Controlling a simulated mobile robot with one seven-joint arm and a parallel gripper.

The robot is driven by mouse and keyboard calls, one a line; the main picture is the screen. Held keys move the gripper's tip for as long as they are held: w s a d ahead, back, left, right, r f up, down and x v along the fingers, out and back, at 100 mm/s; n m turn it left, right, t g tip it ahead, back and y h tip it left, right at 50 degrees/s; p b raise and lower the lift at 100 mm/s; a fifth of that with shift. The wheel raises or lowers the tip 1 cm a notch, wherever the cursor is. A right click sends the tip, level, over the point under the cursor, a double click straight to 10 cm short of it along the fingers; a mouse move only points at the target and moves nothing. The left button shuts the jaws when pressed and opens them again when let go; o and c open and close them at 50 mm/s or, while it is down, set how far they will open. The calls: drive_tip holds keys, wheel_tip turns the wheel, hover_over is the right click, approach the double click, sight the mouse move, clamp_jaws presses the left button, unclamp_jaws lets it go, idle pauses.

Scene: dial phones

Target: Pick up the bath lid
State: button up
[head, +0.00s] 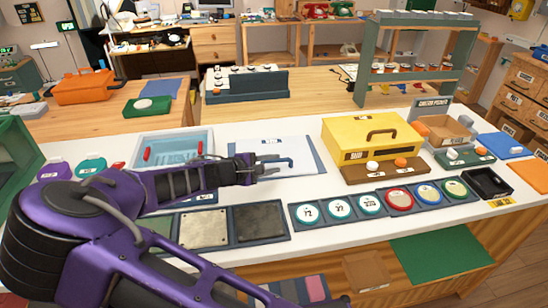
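A flat pale panel with a blue-grey edge (306,150) lies on the white counter and looks like the bath lid. A small blue bar, apparently its handle, shows at its middle. My gripper (276,163) reaches in from the left over the panel, with its fingers at the blue bar. The fingers and bar overlap in the picture, so I cannot tell whether the fingers are closed on it. The light-blue bath (172,138) with red handles stands left of the panel, partly hidden behind my purple arm.
A yellow box (352,133) with a handle stands right of the panel. Bare counter separates the panel from the yellow box.

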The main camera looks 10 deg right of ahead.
sight(285, 160)
drive_tip(key=x, duration=0.5)
drive_tip(key=shift+w+f+b, duration=0.3)
drive_tip(key=shift+w, duration=0.25)
drive_tip(key=shift+a, duration=0.1)
clamp_jaws()
idle(0.9)
